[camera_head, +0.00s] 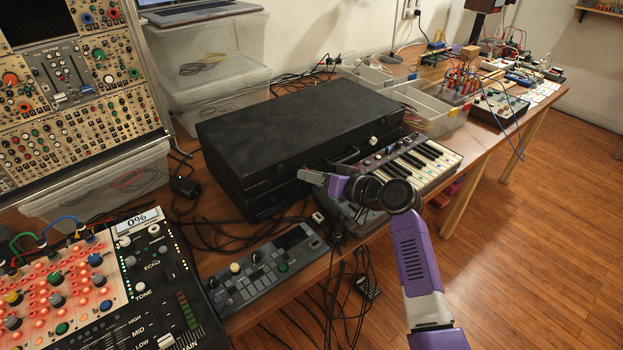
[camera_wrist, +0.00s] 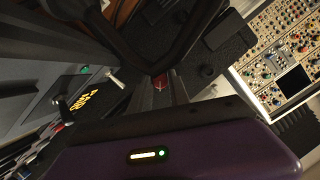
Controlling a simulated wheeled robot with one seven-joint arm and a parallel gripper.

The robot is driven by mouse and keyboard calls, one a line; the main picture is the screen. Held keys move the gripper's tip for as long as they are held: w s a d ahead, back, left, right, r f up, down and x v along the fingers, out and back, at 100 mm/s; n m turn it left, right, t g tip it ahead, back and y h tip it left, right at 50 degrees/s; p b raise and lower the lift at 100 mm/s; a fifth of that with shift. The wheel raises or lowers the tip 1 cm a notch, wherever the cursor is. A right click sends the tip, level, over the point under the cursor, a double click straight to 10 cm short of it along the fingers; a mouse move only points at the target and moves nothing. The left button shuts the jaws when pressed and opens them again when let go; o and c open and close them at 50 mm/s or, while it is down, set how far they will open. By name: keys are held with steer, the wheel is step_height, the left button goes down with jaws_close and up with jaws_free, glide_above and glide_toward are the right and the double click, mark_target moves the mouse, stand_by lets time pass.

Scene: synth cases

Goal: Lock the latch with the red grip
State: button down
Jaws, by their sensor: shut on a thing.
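A black case (camera_head: 290,125) lies closed on the wooden bench, with its front side toward my arm. The red grip (camera_wrist: 160,82) of the latch shows in the wrist view, at the tips of my dark fingers. My gripper (camera_wrist: 160,90) is shut on the red grip. In the head view my gripper (camera_head: 305,175) is at the case's front side, left of the middle, and hides the latch there. How far the latch is turned cannot be told. A small pale piece (camera_head: 374,141) shows on the case's front, further right.
A small keyboard (camera_head: 412,162) stands close in front of the case, under my arm. A grey control box (camera_head: 268,268) and a mixer (camera_head: 155,270) stand nearer. Loose black cables lie between them. Clear plastic bins (camera_head: 430,108) stand beyond the case at right.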

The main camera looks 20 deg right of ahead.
steer(key=shift+m+y, duration=0.3)
stand_by(0.4)
steer(key=c, duration=1.2)
jaws_free()
steer(key=shift+c, duration=0.2)
steer(key=v, duration=0.7)
steer(key=shift+s+d, duration=0.15)
steer(key=shift+s, duration=0.2)
steer(key=shift+r, duration=0.15)
